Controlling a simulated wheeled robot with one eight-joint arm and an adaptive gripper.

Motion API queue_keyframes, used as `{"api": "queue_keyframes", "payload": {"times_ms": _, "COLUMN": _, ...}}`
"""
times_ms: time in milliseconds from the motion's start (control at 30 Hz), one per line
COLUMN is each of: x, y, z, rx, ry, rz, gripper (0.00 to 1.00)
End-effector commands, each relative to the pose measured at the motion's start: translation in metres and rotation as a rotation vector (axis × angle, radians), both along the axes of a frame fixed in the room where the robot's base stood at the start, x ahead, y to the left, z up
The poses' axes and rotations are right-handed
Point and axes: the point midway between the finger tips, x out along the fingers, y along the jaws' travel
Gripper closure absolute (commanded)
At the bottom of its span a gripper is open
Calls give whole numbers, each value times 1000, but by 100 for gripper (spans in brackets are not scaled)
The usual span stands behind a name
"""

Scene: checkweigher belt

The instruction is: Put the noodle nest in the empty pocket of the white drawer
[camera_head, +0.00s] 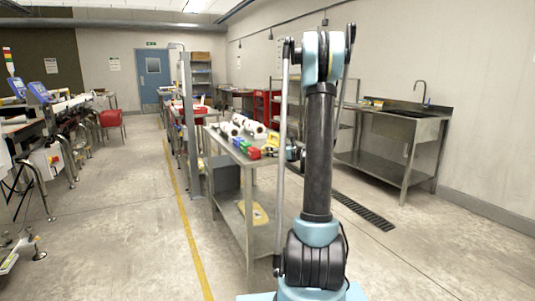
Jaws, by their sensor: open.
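I cannot make out a noodle nest or a white drawer with pockets in this view. My arm rises through the right of the middle of the picture and hides part of the room behind it. A small blue-and-dark part of my arm shows beside the upright link, but no gripper fingers can be made out.
A steel table (231,147) carries white rolls (254,128) and small coloured items. A steel sink bench (400,124) stands at the right wall. Machines with blue screens (39,91) line the left. A red chair (110,118) stands farther back. The floor by the yellow line (186,220) is clear.

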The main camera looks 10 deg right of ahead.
Motion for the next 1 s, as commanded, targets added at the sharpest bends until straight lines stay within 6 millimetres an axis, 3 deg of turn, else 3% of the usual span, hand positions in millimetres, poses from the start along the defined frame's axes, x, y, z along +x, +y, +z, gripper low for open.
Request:
{"api": "queue_keyframes", "payload": {"times_ms": 367, "x": 19, "y": 12, "z": -4, "rx": -1, "ry": 0, "rz": 1, "gripper": 28}}
{"api": "queue_keyframes", "payload": {"times_ms": 700, "x": 54, "y": 33, "z": -12, "rx": -1, "ry": 0, "rz": 2, "gripper": 28}}
{"api": "queue_keyframes", "payload": {"times_ms": 967, "x": 57, "y": 34, "z": -12, "rx": -1, "ry": 0, "rz": 0, "gripper": 28}}
{"api": "queue_keyframes", "payload": {"times_ms": 1000, "x": 57, "y": 34, "z": -12, "rx": -1, "ry": 0, "rz": 0, "gripper": 37}}
